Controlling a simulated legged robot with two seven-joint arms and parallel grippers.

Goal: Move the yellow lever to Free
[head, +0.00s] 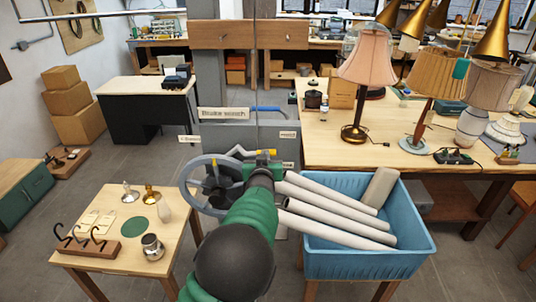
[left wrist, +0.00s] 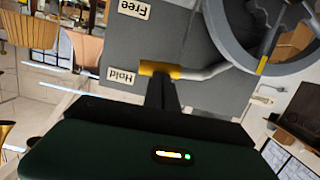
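The yellow lever has a grey arm and a yellow grip (left wrist: 150,68), shown in the left wrist view next to the "Hold" label (left wrist: 121,75). The "Free" label (left wrist: 134,8) is farther up in that view. In the head view the yellow grip (head: 243,151) is beside the handwheel on the grey brake winch (head: 285,136). My left gripper (left wrist: 162,78) has its dark fingers right at the grip, overlapping its lower edge. I cannot tell whether they close around it. My right gripper is not seen.
A spoked handwheel (head: 196,188) is left of the lever. A blue bin (head: 370,264) with several pale tubes stands close on the right. A small table (head: 112,262) with hooks and parts is at front left. A workbench with lamps (head: 335,152) is at right.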

